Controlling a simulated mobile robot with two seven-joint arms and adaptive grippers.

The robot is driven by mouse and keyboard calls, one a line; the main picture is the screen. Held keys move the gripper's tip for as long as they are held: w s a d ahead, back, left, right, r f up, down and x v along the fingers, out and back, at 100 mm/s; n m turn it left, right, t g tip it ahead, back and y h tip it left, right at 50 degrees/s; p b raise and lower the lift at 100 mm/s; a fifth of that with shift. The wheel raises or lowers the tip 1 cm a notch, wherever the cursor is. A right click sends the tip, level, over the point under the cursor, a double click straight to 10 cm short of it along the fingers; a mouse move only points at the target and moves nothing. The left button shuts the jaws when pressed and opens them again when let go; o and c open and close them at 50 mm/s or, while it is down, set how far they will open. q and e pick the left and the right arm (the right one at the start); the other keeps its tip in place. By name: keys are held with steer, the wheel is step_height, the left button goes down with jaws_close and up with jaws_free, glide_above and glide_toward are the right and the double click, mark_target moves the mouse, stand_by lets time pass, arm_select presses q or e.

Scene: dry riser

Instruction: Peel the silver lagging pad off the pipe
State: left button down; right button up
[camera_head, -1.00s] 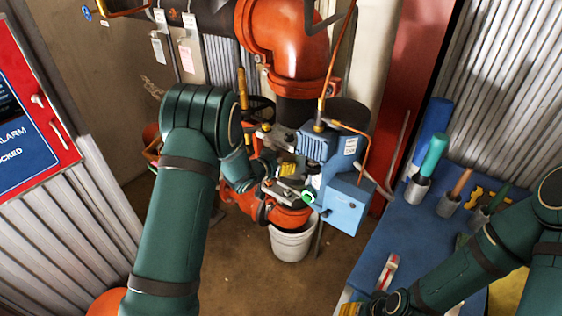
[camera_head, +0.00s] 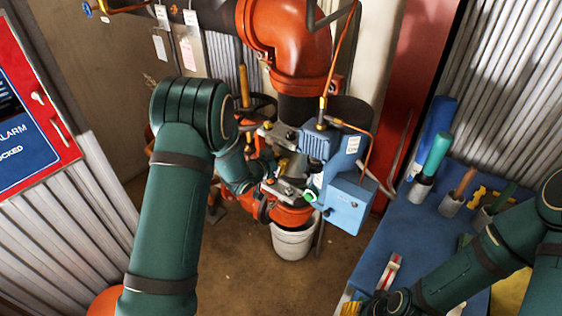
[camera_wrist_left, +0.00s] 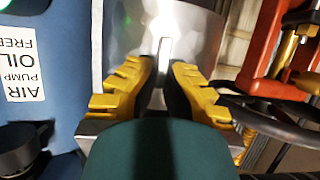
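The silver lagging pad (camera_wrist_left: 190,35) is a shiny curved surface at the top of the left wrist view, with a narrow upright tab in the middle. My left gripper (camera_wrist_left: 163,68) has yellow fingers with dark inner pads. They are drawn close together, with the tab in the narrow gap between them. In the head view my left gripper (camera_head: 283,168) is at the pipework just left of the blue pump box, and my arm hides part of the pad's area. My right arm comes in at the lower right; its gripper is not clearly visible.
The blue pump box (camera_head: 349,203) is close to the right of my left gripper. Orange pipe (camera_head: 290,50) rises above, and a white bucket (camera_head: 293,241) stands below. A blue bench (camera_head: 372,255) with tools is at the right. A black handwheel (camera_wrist_left: 270,120) is close by.

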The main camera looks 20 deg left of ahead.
arm_select(q)
steer(key=s+a, duration=0.3)
steer(key=s, duration=0.5)
steer(key=shift+s+b, duration=0.3)
steer(key=shift+b, duration=0.15)
stand_by(0.3)
steer(key=shift+f, duration=0.1)
stand_by(0.4)
